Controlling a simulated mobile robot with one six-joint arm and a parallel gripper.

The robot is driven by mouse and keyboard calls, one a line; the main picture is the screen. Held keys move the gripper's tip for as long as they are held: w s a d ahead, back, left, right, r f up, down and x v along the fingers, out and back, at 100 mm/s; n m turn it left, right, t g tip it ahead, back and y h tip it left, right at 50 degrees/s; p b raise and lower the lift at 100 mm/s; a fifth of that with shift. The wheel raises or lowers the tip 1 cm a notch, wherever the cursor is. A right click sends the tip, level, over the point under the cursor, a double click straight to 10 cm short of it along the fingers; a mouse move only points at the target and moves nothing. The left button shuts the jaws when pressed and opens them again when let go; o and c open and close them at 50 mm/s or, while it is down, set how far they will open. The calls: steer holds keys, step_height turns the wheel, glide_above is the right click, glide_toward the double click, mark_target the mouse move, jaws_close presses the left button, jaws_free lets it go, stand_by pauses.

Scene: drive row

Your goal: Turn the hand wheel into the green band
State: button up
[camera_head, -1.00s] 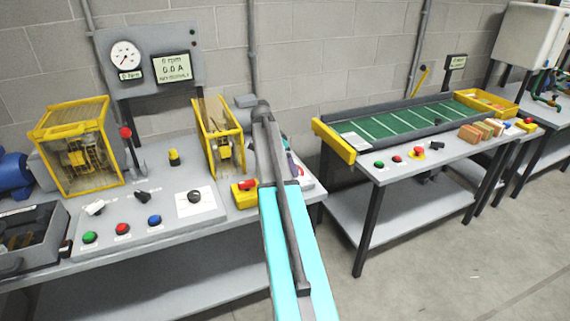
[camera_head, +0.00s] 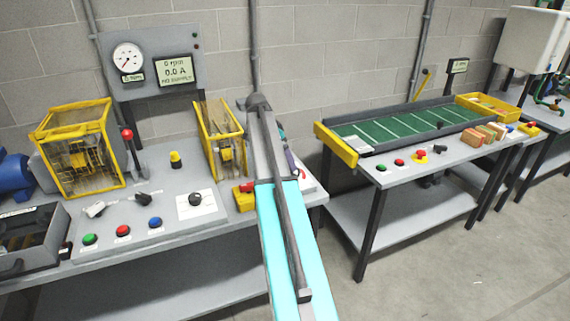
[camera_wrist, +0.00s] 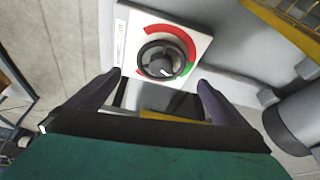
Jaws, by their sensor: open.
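The hand wheel (camera_wrist: 158,60) is a round black knob on a white plate (camera_wrist: 128,22), seen in the wrist view. A red arc runs over its top and right, and a short green band (camera_wrist: 189,68) sits at its lower right. A pale mark on the wheel points down and slightly right, near the green band's lower end. My gripper (camera_wrist: 159,78) is open, its dark fingers apart on either side of the plate's near edge. The wheel lies beyond the fingertips, with no contact visible. In the head view my arm hides most of the gripper and the wheel.
A yellow-framed guard (camera_head: 219,132) stands left of my arm, with a red-and-yellow switch (camera_head: 245,194) in front. A panel with buttons (camera_head: 123,230) lies further left. A conveyor bench (camera_head: 400,184) stands to the right. Open floor (camera_head: 440,270) lies in front of it.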

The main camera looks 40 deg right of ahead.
steer(key=v, duration=0.7)
steer(key=shift+r+b, duration=0.35)
steer(key=shift+b, duration=0.1)
steer(key=shift+a, duration=0.15)
